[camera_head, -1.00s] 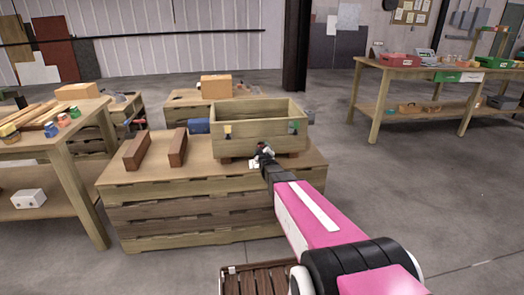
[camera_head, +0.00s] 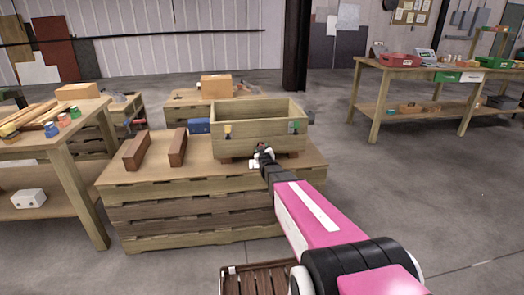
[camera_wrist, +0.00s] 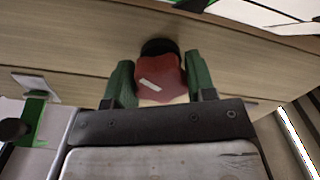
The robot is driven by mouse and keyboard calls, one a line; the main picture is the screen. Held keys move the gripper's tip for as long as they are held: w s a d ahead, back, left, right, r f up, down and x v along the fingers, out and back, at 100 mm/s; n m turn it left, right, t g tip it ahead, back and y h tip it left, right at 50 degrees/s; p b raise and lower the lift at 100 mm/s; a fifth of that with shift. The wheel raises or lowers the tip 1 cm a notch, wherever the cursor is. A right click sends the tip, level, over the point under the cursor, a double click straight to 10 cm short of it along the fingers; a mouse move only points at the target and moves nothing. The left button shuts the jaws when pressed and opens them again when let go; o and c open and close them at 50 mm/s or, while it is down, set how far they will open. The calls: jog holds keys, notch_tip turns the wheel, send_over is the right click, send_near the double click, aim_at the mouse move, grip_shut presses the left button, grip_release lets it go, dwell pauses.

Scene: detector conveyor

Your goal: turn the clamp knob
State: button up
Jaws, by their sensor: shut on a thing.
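The clamp knob (camera_wrist: 162,80) is a red lobed knob with a pale mark, in the wrist view. It sits against the pale wooden wall of a crate on a black collar. The two green fingers of my gripper (camera_wrist: 160,84) stand on either side of the knob and are shut on it. In the head view my gripper (camera_head: 262,152) is small at the front face of the wooden crate (camera_head: 206,144). There my gripper mostly hides the knob.
The crate stands on a stacked wooden platform (camera_head: 200,178) with two brown blocks (camera_head: 135,151) to its left. A yellow-topped fitting (camera_head: 228,130) and a green one (camera_head: 293,127) are on the crate's front. A workbench (camera_head: 62,147) stands at left.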

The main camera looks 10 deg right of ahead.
jog(key=shift+m, duration=0.8)
jog(key=o, duration=0.9)
jog(key=shift+s, duration=0.1)
jog(key=s, duration=1)
jog(key=shift+s, duration=0.3)
